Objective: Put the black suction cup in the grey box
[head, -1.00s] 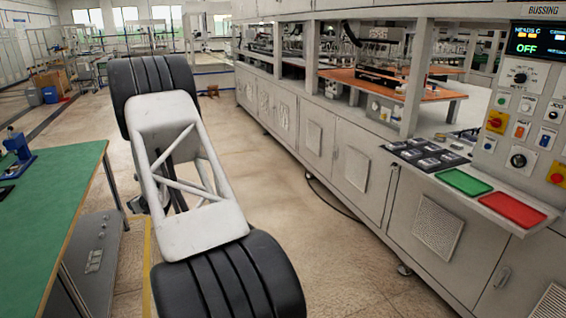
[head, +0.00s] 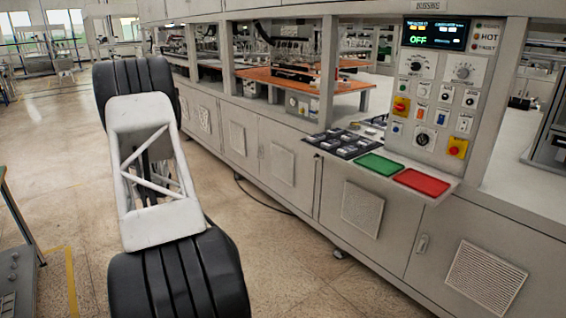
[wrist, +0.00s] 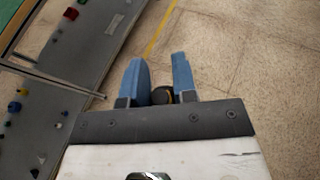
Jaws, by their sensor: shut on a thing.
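My gripper (wrist: 160,65), with two blue fingers, shows in the wrist view. It is shut on a small round black thing with a yellowish ring, which I take to be the black suction cup (wrist: 161,95). The cup sits low between the fingers, near their base, and part of it is hidden. Bare floor lies below the gripper. In the head view my arm hides the gripper and cup. I cannot make out a grey box in either view.
A long grey machine bench runs along the right, with a black compartment tray (head: 345,144), a green tray (head: 379,164), a red tray (head: 421,182) and a control panel (head: 443,95). A grey surface (wrist: 75,75) with small coloured items lies left in the wrist view. Floor between is clear.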

